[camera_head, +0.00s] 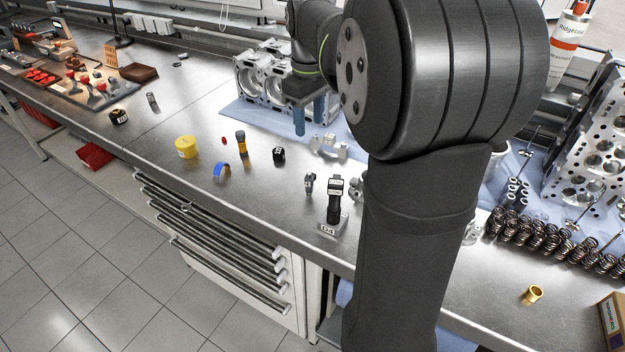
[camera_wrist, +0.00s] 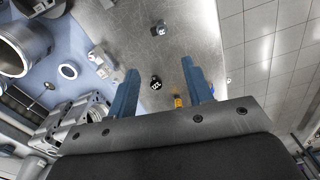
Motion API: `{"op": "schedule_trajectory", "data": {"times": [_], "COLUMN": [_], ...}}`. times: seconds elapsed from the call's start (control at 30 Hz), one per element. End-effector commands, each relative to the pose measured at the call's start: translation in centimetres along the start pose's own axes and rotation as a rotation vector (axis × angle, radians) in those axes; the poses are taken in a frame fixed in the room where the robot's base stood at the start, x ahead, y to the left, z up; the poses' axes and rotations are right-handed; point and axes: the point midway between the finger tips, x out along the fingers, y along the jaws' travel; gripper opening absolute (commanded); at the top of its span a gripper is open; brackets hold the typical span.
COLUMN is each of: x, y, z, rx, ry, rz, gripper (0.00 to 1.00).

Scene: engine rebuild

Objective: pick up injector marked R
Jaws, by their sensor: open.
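An amber-and-black cylinder (camera_head: 241,145) stands left of that, partly visible in the wrist view (camera_wrist: 178,101). My gripper (camera_head: 308,115) is open and empty, above the bench by the engine block.
The engine block (camera_head: 265,75) sits on a blue mat behind. A silver bracket (camera_head: 328,148), yellow cap (camera_head: 186,147) and blue ring piece (camera_head: 220,172) lie around. Springs (camera_head: 545,238) and a cylinder head (camera_head: 600,150) stand right.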

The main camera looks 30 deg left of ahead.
Motion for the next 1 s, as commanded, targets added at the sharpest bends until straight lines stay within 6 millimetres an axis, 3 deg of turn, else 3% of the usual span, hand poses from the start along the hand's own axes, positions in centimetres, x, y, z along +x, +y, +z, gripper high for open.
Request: {"op": "schedule_trajectory", "data": {"times": [0.4,0.6,0.83,1.0], "x": [0.4,0.5,1.2,4.3], "y": [-0.5,-0.6,-0.7,-0.7], "z": [-0.5,-0.6,-0.6,-0.6], "rx": [0.814,1.114,1.233,1.235], "ry": [-0.001,-0.001,-0.002,-0.006], "rz": [0.000,0.000,0.000,0.000], "gripper": [0.47,0.47,0.47,0.47]}}
